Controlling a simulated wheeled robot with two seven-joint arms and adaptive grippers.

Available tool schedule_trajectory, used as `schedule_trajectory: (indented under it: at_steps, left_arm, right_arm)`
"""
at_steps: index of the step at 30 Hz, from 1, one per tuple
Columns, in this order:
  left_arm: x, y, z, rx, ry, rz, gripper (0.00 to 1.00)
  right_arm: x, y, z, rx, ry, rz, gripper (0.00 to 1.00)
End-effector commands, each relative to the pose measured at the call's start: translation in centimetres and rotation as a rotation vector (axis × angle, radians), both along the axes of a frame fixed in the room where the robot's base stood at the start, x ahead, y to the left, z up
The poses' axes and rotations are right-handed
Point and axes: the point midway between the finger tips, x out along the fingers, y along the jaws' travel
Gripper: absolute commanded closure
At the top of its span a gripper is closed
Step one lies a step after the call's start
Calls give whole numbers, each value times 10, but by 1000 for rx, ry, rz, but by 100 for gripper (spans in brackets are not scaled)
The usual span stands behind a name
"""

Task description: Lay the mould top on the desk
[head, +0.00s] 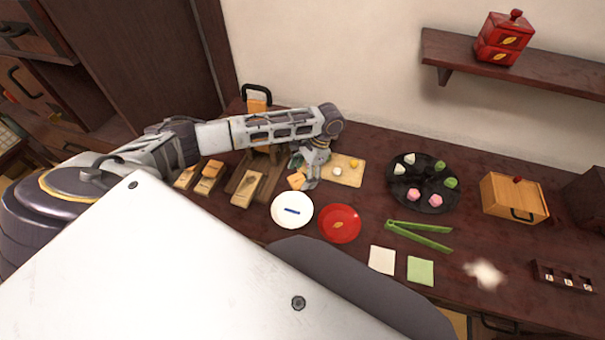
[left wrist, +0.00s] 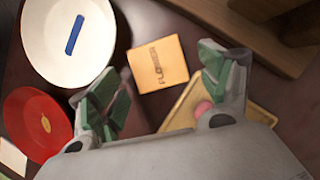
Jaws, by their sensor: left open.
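A light wooden block marked "FLOWER", apparently the mould top (left wrist: 158,64), lies flat on the dark desk (head: 470,230). It also shows in the head view (head: 296,181), just above the white plate. My left gripper (left wrist: 160,84) is open, with its green-padded fingers apart on either side of the block in the picture. Nothing is held between them. In the head view the left gripper (head: 308,164) points down over the desk, beside the block. My right gripper is not in view.
A white plate (head: 281,217) with a blue strip and a red plate (head: 340,223) stand close by. A pale board (head: 346,179) carries small sweets. Wooden moulds (head: 247,188) lie left. A black tray (head: 425,200), green tongs (head: 420,227) and a wooden box (head: 514,198) are right.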

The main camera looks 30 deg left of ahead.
Motion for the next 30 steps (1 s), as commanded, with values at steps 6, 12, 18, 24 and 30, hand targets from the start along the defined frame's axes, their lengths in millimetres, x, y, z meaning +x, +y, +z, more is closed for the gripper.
schedule_trajectory:
  at_steps: [6, 12, 18, 24, 30]
  left_arm:
    - [0, 0, 1, 0, 0, 0, 22]
    - [1, 0, 6, 0, -2, 1, 22]
    - [6, -4, 26, -2, -3, 0, 22]
    - [15, -10, 54, -2, -2, 0, 22]
    - [25, -16, 82, -2, -3, 0, 22]
  right_arm:
    - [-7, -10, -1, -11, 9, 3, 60]
    - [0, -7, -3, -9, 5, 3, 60]
    - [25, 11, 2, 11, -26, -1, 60]
    - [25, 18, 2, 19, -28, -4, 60]
    - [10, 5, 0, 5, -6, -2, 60]
